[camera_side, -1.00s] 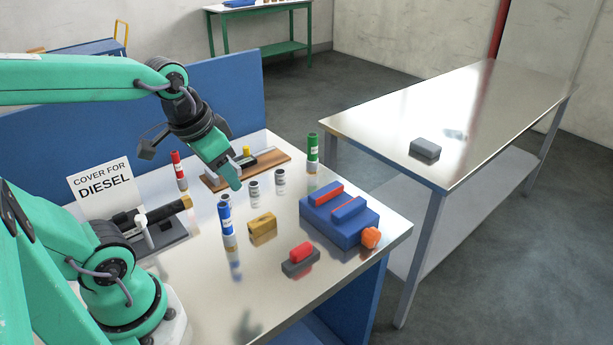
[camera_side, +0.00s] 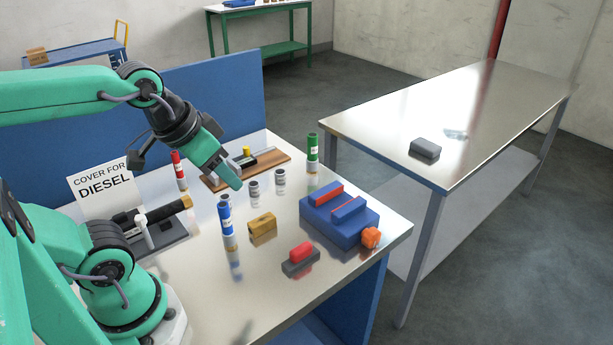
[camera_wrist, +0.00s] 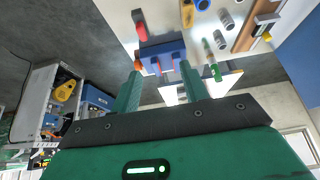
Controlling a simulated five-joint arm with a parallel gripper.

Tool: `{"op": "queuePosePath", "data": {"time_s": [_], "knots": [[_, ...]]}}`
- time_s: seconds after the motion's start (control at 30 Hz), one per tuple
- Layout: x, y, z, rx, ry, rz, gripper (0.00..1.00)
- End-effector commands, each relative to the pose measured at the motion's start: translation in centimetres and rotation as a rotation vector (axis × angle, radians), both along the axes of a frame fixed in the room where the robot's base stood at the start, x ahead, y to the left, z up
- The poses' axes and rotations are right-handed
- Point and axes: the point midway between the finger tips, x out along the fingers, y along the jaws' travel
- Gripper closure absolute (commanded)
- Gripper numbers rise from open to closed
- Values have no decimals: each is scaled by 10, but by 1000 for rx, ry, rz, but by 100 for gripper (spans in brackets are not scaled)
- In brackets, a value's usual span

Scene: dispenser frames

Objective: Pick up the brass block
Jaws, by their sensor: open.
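The brass block (camera_side: 263,229) sits on the steel bench between the blue-labelled cylinder and the blue vise-like fixture. It also shows at the top of the wrist view (camera_wrist: 187,14), beyond the fingertips and apart from them. My gripper (camera_side: 236,185) is above the bench, up and to the left of the block in the side view, tilted down to the right. In the wrist view my gripper (camera_wrist: 160,68) has its two green fingers spread with nothing held between them.
The blue fixture (camera_side: 345,232), red-handled tool (camera_side: 301,260), blue-labelled cylinder (camera_side: 226,217), two grey cylinders (camera_side: 254,192) and green cylinder (camera_side: 312,152) stand around the block. A black-and-brown device (camera_side: 155,224) is at the left. The front of the bench is clear.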

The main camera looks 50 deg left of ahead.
Motion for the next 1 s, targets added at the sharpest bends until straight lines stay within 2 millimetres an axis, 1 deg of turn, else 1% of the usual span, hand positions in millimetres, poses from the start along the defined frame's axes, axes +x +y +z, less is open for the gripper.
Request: {"op": "queuePosePath", "data": {"time_s": [0.13,0.27,0.3,0.37,0.77,0.87,1.0], "knots": [[0,0,0,0,0,0,55],[0,0,0,0,0,0,30],[0,0,0,0,0,0,22],[0,0,0,0,0,0,11],[2,1,-1,11,7,-16,11],[6,3,-3,32,22,-51,11],[17,7,-9,85,59,-143,11]]}}
